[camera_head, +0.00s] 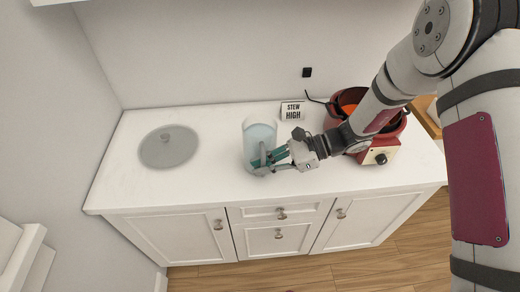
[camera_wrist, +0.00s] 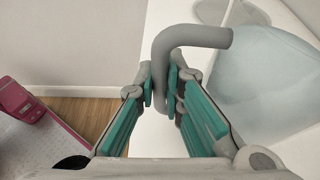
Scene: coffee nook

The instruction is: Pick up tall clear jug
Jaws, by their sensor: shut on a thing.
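The tall clear jug (camera_head: 260,133) stands upright on the white counter in the head view, with bluish contents and a grey handle on its front right side. My gripper (camera_head: 262,160) reaches it from the right. In the wrist view the handle (camera_wrist: 192,38) rises between the teal finger pads of my gripper (camera_wrist: 161,88), which is shut on it. The jug's pale blue body (camera_wrist: 262,80) fills the upper right of the wrist view. Whether its base touches the counter is partly hidden by my gripper.
A red slow cooker (camera_head: 386,150) with orange contents stands on the right, partly behind my arm. A sign reading STEW HIGH (camera_head: 292,110) stands behind. A round glass lid (camera_head: 169,148) lies on the left. The white counter (camera_head: 215,180) is clear around the lid and along its front.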

